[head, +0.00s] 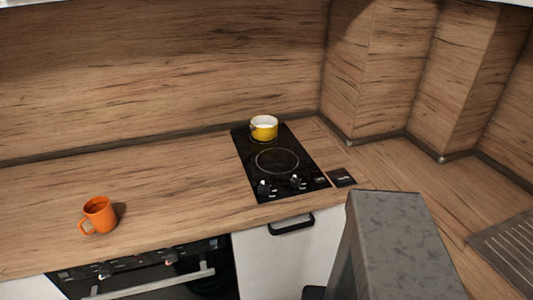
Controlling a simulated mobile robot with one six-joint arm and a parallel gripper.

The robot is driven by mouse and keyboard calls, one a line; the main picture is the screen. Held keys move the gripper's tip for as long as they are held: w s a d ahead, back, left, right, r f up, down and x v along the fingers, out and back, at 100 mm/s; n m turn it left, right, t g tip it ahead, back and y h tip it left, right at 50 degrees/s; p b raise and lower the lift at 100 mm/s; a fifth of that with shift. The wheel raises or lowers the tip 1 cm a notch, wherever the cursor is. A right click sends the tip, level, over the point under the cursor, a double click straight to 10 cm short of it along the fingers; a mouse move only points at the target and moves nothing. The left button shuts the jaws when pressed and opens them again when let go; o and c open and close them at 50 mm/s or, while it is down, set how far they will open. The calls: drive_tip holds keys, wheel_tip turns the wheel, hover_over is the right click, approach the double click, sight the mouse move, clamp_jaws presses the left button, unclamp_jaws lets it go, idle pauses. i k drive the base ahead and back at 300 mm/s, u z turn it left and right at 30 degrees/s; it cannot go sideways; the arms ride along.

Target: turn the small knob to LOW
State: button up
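A black two-zone cooktop (249,163) is set in the wood worktop. Two dark knobs stand at its front edge, a left knob (263,187) and a right knob (296,181). Small pale marks lie around them, too small to read, so I cannot tell which setting either knob points to. I cannot tell which one is the small knob. A yellow pot (264,129) with a white inside stands on the rear zone. The front zone is bare. My gripper is not in view; a grey part of my own body fills the lower right.
An orange mug (98,215) stands on the worktop at the left. An oven (150,275) with its own knobs is below it. A black handle (291,225) is on the white cabinet front. A dark plate (342,177) lies right of the cooktop. A ridged grey drainer (505,250) is at far right.

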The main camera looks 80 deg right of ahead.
sight(295, 182)
drive_tip(key=u, duration=0.2)
drive_tip(key=k, duration=0.5)
drive_tip(key=z, duration=2.5)
drive_tip(key=k, duration=0.2)
drive_tip(key=z, duration=1.8)
